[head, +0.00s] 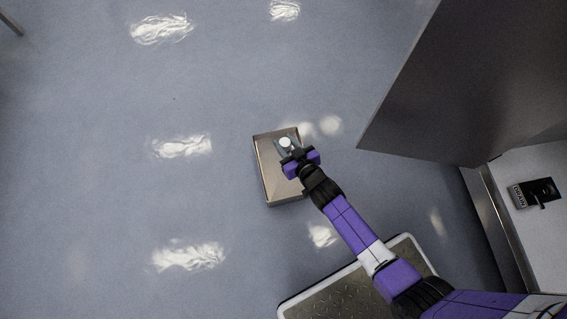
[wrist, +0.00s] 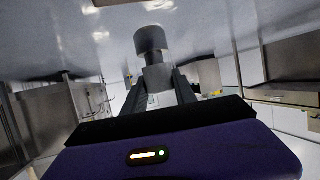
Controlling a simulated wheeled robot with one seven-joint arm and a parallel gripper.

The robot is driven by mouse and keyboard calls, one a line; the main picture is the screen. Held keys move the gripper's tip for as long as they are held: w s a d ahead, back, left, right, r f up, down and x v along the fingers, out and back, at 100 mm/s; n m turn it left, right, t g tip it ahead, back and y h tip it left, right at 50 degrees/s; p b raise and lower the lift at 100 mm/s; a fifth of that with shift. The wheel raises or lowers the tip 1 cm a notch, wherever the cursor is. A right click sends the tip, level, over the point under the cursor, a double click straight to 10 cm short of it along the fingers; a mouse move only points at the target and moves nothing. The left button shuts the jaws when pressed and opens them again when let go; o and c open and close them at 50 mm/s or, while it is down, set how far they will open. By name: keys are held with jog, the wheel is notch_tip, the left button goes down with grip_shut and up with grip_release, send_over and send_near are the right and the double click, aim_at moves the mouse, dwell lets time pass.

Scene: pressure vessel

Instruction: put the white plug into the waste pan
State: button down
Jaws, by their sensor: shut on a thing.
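The white plug (head: 286,142) is between the fingertips of my gripper (head: 289,148), which is shut on it. In the head view the plug and the gripper appear over the upper part of the shallow, metal-coloured waste pan (head: 275,186). I cannot tell their height above it. In the wrist view the plug (wrist: 150,40) looks grey in the shade, with a wide round head on a narrower body, and sticks out past the fingers (wrist: 157,80). The visible part of the pan's floor looks empty; the arm hides its right side.
A large grey metal panel (head: 440,80) stands to the right, with a white surface and a black labelled drain fitting (head: 534,193) beyond it. My own base plate is below the pan. The blue-grey floor (head: 90,110) to the left is clear.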

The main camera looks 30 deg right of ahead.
notch_tip(320, 180, down, 20)
jog(key=b, duration=1.4)
jog(key=shift+f, duration=0.15)
jog(key=c, duration=1)
grip_release()
jog(key=shift+s+r, duration=0.3)
jog(key=p+v, duration=0.6)
jog(key=v, duration=0.5)
jog(key=shift+s, duration=0.15)
jog(key=shift+s+r, duration=0.1)
